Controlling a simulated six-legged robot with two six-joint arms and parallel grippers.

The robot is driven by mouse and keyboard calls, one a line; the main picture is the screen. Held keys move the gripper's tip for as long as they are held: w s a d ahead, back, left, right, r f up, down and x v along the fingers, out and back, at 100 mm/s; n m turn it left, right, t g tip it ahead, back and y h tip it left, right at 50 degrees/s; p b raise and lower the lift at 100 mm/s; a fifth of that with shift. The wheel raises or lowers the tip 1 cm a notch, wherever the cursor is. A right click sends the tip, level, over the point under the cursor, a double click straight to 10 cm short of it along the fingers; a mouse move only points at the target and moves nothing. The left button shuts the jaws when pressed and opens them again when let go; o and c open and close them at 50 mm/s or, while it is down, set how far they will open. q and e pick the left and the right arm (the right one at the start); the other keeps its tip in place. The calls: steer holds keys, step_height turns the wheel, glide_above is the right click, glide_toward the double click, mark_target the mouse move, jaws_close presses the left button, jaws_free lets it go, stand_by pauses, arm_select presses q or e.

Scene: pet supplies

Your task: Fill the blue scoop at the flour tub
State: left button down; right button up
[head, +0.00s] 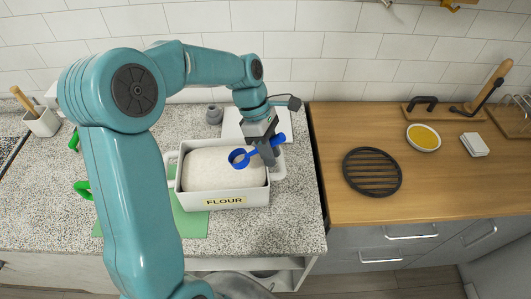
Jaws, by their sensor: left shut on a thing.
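The white flour tub (223,202) stands on the speckled counter, with a yellow FLOUR label on its front and pale flour (208,171) heaped inside. My left gripper (270,150) is shut on the handle of the blue scoop (239,159), above the right part of the tub. The scoop's round bowl hangs over the flour; I cannot tell whether it touches the flour or holds any. My right gripper is not in the picture.
A green mat (191,222) lies under the tub. A white holder (43,123) with wooden tools stands far left. On the wooden counter are a black round trivet (372,171) and a bowl of yellow food (423,138). The wooden counter's front area is clear.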

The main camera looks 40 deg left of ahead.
arm_select(q)
steer(key=d+y, duration=0.1)
steer(key=w+d+g+y, duration=0.2)
steer(key=shift+r+y, duration=0.25)
steer(key=shift+y, duration=0.15)
steer(key=shift+s+a, duration=0.1)
steer(key=shift+d, duration=0.2)
steer(key=shift+a, duration=0.15)
stand_by(0.4)
